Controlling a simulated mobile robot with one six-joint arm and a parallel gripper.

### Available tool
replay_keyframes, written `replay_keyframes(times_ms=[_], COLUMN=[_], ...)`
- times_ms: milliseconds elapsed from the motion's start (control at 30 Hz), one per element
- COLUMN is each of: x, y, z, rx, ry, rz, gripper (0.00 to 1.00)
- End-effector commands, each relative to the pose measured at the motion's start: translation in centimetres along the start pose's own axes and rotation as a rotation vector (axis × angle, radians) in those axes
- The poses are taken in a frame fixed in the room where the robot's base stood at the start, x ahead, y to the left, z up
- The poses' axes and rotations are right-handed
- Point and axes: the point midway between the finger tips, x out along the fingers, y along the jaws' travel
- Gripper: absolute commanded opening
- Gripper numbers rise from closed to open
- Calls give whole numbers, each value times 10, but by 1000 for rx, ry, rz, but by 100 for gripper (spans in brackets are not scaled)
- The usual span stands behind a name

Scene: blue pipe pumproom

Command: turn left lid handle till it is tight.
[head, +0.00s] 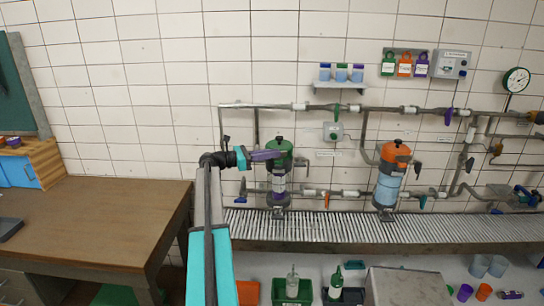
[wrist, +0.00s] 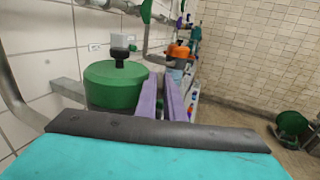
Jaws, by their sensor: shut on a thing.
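The left filter housing (head: 279,188) stands upright on the wall pipework with a green lid (head: 280,145) on top. The wrist view shows this green lid (wrist: 113,86) close up, with a black knob on it. My gripper (head: 268,155) reaches in from the left at lid height. Its two purple fingers (wrist: 165,97) lie beside the lid's right side in the wrist view. They are shut on the left lid handle, which is mostly hidden by the fingers. I cannot tell how tight the lid is.
A second housing with an orange lid (head: 396,152) stands to the right. Pipes and valves run along the tiled wall above a slatted grating (head: 340,227). A wooden table (head: 95,220) stands at left. Bins and cups sit below the grating.

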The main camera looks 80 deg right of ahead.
Motion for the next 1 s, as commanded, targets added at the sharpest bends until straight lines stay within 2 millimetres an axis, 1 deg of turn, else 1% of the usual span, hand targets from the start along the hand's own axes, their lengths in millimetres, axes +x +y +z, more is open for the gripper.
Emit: replay_keyframes(times_ms=[33, 500, 700, 1000], x=[3, 4, 5, 5], y=[4, 9, 10, 9], z=[-1, 0, 0, 0], rx=[-1, -1, 0, 0], ry=[2, 1, 1, 1], rz=[-30, -268, -335, -376], gripper=[0, 0, 0, 0])
